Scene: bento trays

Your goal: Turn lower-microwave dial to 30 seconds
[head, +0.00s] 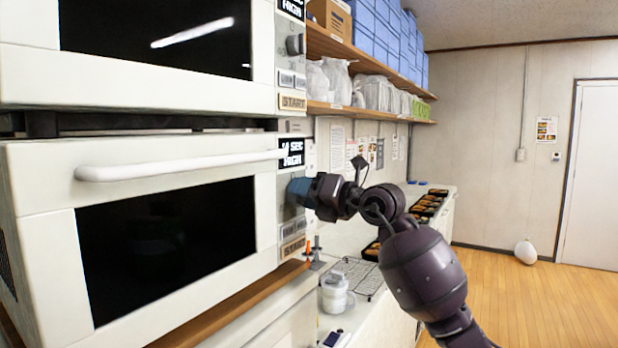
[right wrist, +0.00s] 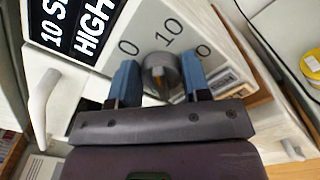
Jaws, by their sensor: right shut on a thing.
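The lower microwave (head: 45,185) is white, with its door closed. Its grey dial (right wrist: 159,70) shows in the right wrist view between the two blue fingers of my right gripper (right wrist: 160,76), which is shut on it. Numbers 0 and 10 are printed around the dial; another is partly hidden. The display (right wrist: 75,28) reads "10 S…" and "HIGH", cut off at the edge. In the head view my right gripper (head: 298,190) is at the control panel and hides the dial. The start button (head: 293,247) is below it. My left gripper is not in view.
The upper microwave (head: 140,85) has its own dial (head: 294,44) above. The white door handle (head: 180,166) sticks out left of the panel. A jar (head: 335,293), a wire rack (head: 358,275) and several bento trays (head: 428,205) stand on the counter.

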